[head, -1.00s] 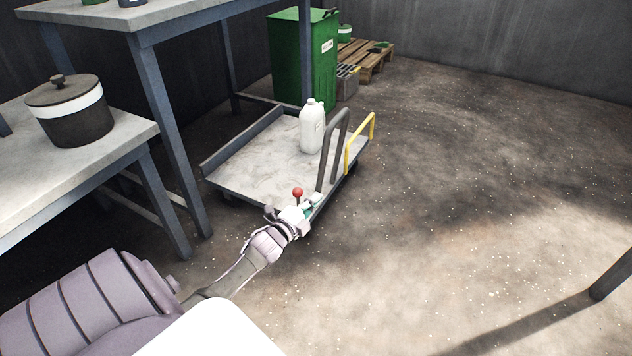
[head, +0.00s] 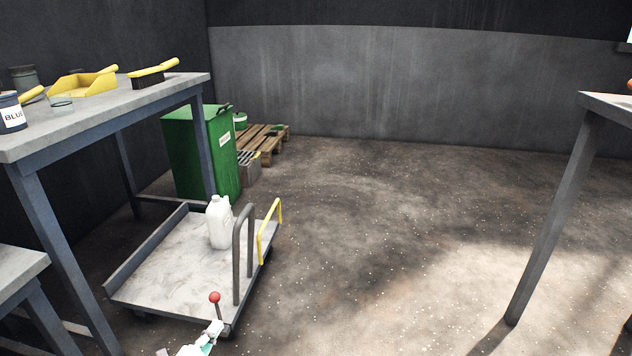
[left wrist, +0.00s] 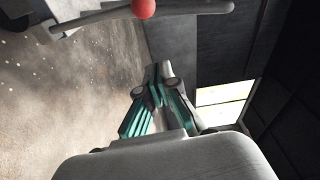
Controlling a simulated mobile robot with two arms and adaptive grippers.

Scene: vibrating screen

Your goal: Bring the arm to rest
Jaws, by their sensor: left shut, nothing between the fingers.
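My left gripper (head: 208,338) shows at the bottom of the head view, just in front of the near edge of the cart. In the left wrist view its teal and grey fingers (left wrist: 160,100) are shut with nothing between them. A lever with a red ball knob (head: 215,297) stands at the cart's near corner, just above the gripper in the picture. The red knob also shows at the top of the left wrist view (left wrist: 143,8). Whether the gripper touches the lever I cannot tell. My right gripper is not in view.
The flat cart (head: 165,285) carries a white jug (head: 219,222) and has a dark handle (head: 237,255) and a yellow rail (head: 262,240). Tables stand at left and right. A green bin (head: 195,155) and a wooden pallet (head: 262,140) are behind. The middle floor is clear.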

